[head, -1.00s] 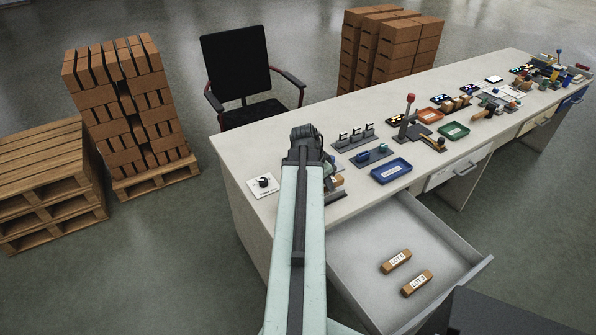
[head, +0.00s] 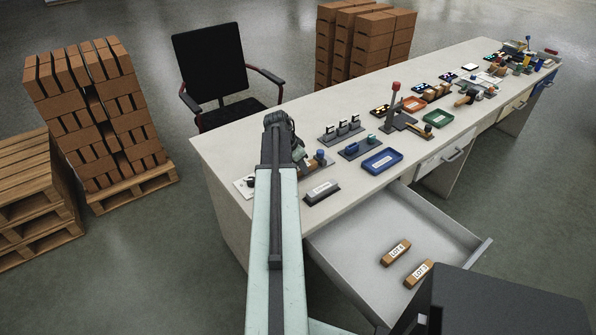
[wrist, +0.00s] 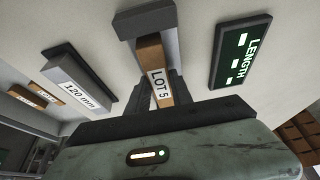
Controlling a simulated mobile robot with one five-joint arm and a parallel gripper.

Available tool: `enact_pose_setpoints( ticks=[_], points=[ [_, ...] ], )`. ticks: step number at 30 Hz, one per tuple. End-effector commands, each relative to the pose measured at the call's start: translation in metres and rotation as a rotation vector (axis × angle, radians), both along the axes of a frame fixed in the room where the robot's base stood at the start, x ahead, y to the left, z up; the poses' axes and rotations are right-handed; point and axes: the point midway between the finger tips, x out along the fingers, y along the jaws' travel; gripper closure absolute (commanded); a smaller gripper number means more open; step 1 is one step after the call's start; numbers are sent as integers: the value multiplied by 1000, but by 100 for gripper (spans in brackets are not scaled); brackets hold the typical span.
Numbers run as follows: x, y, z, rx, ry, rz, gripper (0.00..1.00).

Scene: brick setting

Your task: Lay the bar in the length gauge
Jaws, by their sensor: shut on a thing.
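The bar (wrist: 155,68), an orange-brown block with a white LOT 5 label, stands out in the wrist view. My gripper (wrist: 158,82) is shut on it, with a dark finger on each side. The bar's far end meets a grey block (wrist: 146,20), apparently part of the length gauge; I cannot tell whether it touches or rests in it. The gauge's dark LENGTH display (wrist: 241,50) lies to the right. A grey 120 mm block (wrist: 78,85) lies to the left and also shows in the head view (head: 321,191). My arm hides most of the gripper in the head view.
An open drawer (head: 345,240) at the desk front holds two labelled bars, one nearer (head: 419,273) and one behind (head: 395,252). A blue tray (head: 382,161) and small fixtures (head: 343,130) stand along the desk. A chair (head: 212,75) is behind it.

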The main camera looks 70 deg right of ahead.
Motion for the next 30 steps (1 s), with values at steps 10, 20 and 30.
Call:
enact_pose_setpoints(
  ticks=[10,20,30],
  points=[
    [4,2,-1,0,0,6,62],
    [3,1,0,0,0,5,52],
    [8,10,36,0,0,4,52]
  ],
)
